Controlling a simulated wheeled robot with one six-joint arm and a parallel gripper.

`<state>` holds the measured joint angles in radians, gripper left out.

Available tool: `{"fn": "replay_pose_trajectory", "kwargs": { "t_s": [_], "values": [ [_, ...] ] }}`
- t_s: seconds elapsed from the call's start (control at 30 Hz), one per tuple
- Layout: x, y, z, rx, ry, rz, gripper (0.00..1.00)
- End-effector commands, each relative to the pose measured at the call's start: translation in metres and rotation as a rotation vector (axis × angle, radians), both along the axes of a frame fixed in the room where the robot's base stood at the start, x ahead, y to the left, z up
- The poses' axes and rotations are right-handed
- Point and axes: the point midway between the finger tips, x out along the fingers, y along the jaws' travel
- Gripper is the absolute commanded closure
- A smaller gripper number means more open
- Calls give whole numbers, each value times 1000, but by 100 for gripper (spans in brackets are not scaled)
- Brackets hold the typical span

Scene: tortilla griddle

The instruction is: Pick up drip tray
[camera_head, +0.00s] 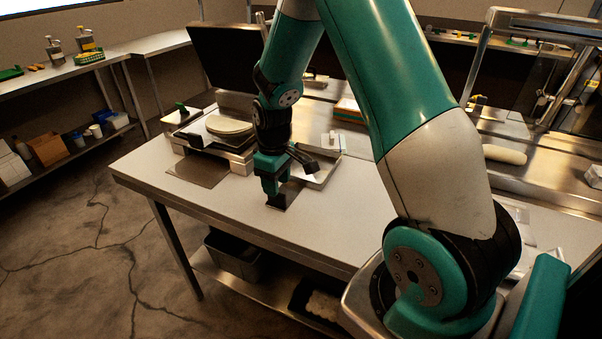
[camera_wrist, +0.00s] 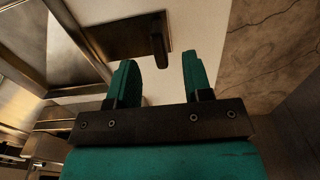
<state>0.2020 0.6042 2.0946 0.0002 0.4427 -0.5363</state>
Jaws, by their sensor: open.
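A dark, flat plate (camera_wrist: 122,36) with a stubby black handle (camera_wrist: 158,48) lies on the pale counter in the wrist view; I take it for the drip tray. In the head view a dark piece of it (camera_head: 290,193) shows just right of my gripper (camera_head: 271,194), which covers part of it. In the wrist view my gripper (camera_wrist: 160,64) is open. The handle's near end appears in the gap between the two green fingers, with space on both sides. I cannot tell how far the fingertips are above the counter.
A shiny metal tray (camera_head: 325,174) stands close behind the plate. A press-like griddle (camera_head: 215,143) with a pale round stack sits at the left, with a flat grey plate (camera_head: 198,171) before it. The counter front (camera_head: 330,225) is clear. A bin (camera_head: 233,255) stands below.

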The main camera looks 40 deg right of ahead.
Motion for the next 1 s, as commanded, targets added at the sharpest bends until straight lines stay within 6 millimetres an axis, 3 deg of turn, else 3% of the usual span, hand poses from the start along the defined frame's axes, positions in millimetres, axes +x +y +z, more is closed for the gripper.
{"fn": "replay_pose_trajectory", "kwargs": {
  "t_s": [0.3,0.57,0.8,1.0],
  "values": [
    [2,0,-41,1,3,0,54],
    [3,0,-45,0,-1,0,54],
    [3,0,-45,0,0,0,100],
    [3,0,-44,-1,-1,0,100]
  ]
}}
